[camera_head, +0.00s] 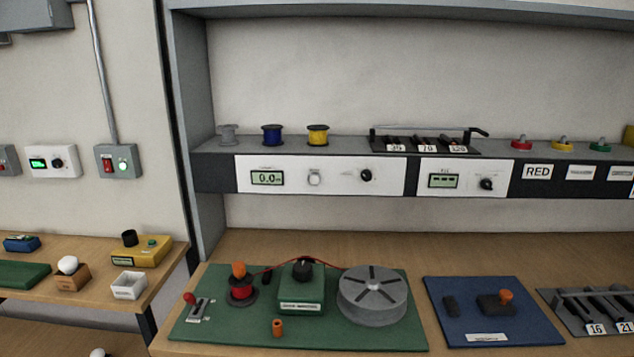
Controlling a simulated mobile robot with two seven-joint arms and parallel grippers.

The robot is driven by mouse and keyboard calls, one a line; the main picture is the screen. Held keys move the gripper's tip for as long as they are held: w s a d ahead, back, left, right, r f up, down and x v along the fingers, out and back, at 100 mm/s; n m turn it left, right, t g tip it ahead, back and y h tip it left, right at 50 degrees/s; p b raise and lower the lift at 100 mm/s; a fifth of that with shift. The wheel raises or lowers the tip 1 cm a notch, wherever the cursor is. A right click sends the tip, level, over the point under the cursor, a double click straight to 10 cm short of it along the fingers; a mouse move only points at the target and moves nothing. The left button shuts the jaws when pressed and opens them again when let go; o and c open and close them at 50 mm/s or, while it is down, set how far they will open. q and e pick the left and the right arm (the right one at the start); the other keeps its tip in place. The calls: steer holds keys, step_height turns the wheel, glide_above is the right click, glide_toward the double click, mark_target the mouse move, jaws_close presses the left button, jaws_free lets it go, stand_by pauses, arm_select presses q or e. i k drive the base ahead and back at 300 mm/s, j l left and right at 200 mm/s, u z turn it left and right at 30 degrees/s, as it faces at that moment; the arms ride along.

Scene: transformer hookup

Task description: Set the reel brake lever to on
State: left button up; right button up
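A small lever with a red knob (190,298) stands on a light plate at the front left of the green board (220,333). The lever leans toward the left; its markings are too small to read. Beside it on the right is a reel of red wire (242,291) with an orange knob (239,269) on top. A red wire runs from the reel past a green box with a black knob (302,290) toward a grey slotted disc (373,294). Neither of my grippers is in view.
An orange cylinder (278,328) stands at the board's front. A blue board (489,312) lies to the right, with a rack of numbered parts (590,310) beyond. A shelf with spools and meters (320,175) runs behind. A side table (165,258) stands left across a gap.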

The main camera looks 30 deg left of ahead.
mark_target(189, 297)
steer(key=u, duration=1.2)
